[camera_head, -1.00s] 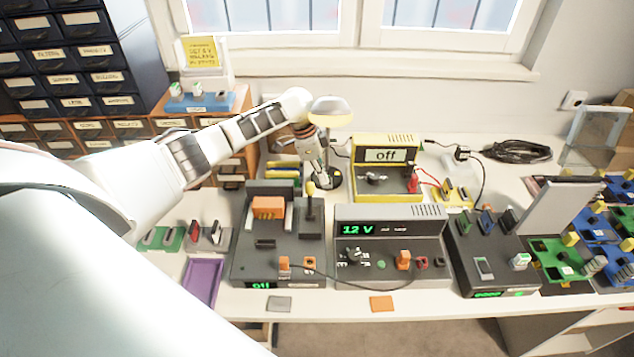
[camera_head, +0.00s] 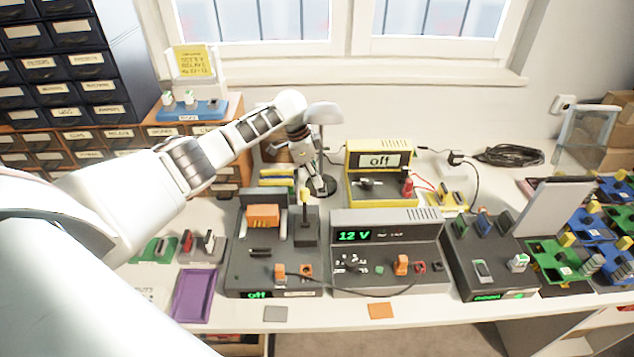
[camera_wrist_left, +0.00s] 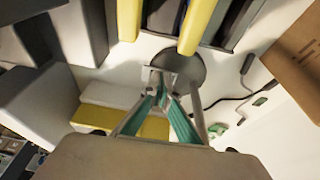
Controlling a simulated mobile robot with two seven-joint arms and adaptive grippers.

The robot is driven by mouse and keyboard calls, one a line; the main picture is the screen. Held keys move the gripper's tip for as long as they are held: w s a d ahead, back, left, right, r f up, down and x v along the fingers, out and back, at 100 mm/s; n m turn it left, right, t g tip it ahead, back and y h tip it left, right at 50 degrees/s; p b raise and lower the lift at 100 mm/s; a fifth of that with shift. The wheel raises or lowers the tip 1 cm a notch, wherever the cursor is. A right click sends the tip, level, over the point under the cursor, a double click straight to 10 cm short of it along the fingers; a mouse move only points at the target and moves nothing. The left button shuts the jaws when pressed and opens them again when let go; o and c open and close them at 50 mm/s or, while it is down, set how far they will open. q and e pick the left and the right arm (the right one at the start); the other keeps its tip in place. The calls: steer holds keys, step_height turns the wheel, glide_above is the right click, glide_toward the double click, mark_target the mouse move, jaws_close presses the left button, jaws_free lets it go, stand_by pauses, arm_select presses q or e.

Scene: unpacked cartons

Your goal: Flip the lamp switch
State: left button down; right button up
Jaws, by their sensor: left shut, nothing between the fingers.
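The desk lamp stands at the back of the bench in the head view, with a grey, unlit shade (camera_head: 325,113) and a dark round base (camera_head: 325,188). My left gripper (camera_head: 312,178) is shut and empty, pointing down at the base beside the lamp's stem. In the left wrist view the shut fingertips (camera_wrist_left: 165,97) lie in front of the dark base (camera_wrist_left: 183,68). A small pale part at the fingertips may be the switch; its position is unclear, and I cannot tell whether they touch it. My right gripper is not in view.
A yellow power supply (camera_head: 381,190) reading "off" stands close to the right of the lamp. A grey "12 V" unit (camera_head: 388,228) and a dark station (camera_head: 250,275) stand in front. A purple tray (camera_head: 193,295) lies front left.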

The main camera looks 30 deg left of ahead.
arm_select(q)
steer(key=shift+r, duration=0.1)
steer(key=v, duration=1.1)
steer(key=shift+r, duration=0.4)
steer(key=shift+s+a, duration=0.15)
steer(key=shift+s, duration=0.05)
